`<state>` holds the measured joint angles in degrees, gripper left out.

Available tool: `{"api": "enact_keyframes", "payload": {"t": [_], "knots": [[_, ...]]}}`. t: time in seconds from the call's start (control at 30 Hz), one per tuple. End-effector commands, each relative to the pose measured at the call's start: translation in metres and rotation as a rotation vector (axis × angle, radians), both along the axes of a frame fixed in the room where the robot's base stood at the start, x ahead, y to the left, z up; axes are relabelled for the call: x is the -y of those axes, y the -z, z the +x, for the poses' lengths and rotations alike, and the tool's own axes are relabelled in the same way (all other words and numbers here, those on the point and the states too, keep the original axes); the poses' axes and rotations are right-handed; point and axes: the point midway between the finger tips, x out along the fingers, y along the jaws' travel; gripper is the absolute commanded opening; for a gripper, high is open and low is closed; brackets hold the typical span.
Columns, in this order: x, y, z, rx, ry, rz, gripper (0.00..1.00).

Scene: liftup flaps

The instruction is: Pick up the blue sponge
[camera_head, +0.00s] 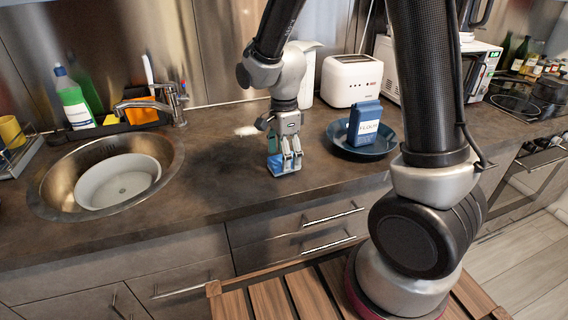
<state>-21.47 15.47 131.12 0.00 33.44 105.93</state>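The blue sponge (274,166) is on the dark countertop near the middle of the picture, right of the sink. My gripper (286,162) points straight down over it, with its fingers at the sponge's level. The fingers cover part of the sponge. I cannot tell whether they press on it, or whether the sponge rests on the counter or is just off it.
A metal sink (52,188) with a pale bowl (118,182) is at left. A dark blue plate (345,152) holding a blue packet (364,122) is close to the right. A toaster (351,80) stands behind. The counter in front of my gripper is clear.

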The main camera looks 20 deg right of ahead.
Motion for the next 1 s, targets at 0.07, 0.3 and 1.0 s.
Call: {"api": "enact_keyframes", "payload": {"t": [0.07,0.3,1.0], "knots": [[0.0,0.011,0.0,-0.002,0.0,-0.001,0.74],[0.0,0.019,0.0,0.001,-0.001,0.0,0.74],[0.0,0.012,0.001,0.003,-0.001,0.001,0.35]]}}
